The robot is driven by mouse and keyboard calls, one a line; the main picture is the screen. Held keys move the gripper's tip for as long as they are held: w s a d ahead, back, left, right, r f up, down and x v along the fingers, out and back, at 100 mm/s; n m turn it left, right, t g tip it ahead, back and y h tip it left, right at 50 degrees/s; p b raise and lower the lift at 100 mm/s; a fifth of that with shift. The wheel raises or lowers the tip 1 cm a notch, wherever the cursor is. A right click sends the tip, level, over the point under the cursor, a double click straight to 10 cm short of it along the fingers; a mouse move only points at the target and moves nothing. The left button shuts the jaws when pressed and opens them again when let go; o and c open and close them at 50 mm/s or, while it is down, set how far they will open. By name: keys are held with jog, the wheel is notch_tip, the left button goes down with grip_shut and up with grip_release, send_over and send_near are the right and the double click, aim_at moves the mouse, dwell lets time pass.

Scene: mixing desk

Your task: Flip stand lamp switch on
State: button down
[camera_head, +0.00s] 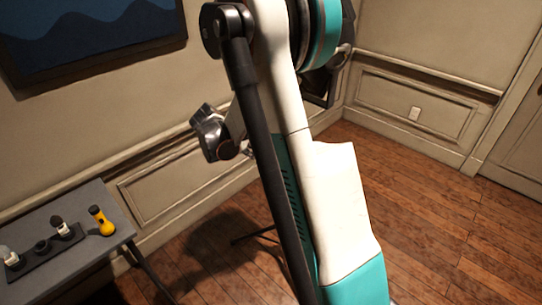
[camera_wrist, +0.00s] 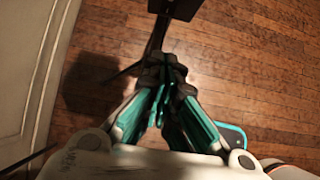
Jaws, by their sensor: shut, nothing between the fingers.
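In the wrist view my gripper (camera_wrist: 163,88) is shut and empty, with its teal fingers together, pointing down over the floor. A dark stand (camera_wrist: 155,40) with thin legs is just beyond the fingertips, probably the stand lamp; I cannot tell if they touch. In the head view a dark grey jointed fixture (camera_head: 213,133) shows left of my arm, perhaps the lamp's head. A thin dark leg (camera_head: 252,236) shows on the floor behind my arm. I cannot make out the switch. My gripper is hidden in the head view.
A grey table (camera_head: 62,278) at the lower left holds a yellow-and-black bottle-like object (camera_head: 101,221) and a dark tray (camera_head: 45,255) with small items. Panelled walls stand behind and on the left of the wrist view. The wooden floor (camera_head: 450,220) at right is clear.

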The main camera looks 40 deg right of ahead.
jog(key=d+r+b+x, duration=0.1)
jog(key=b+x, duration=0.3)
jog(key=x, duration=0.8)
jog(key=shift+d, duration=0.85)
jog(key=shift+w, duration=0.1)
jog(key=shift+d+f+b, duration=0.2)
jog(key=shift+d+b, duration=0.1)
jog(key=shift+d, duration=0.1)
jog(key=shift+r, duration=0.1)
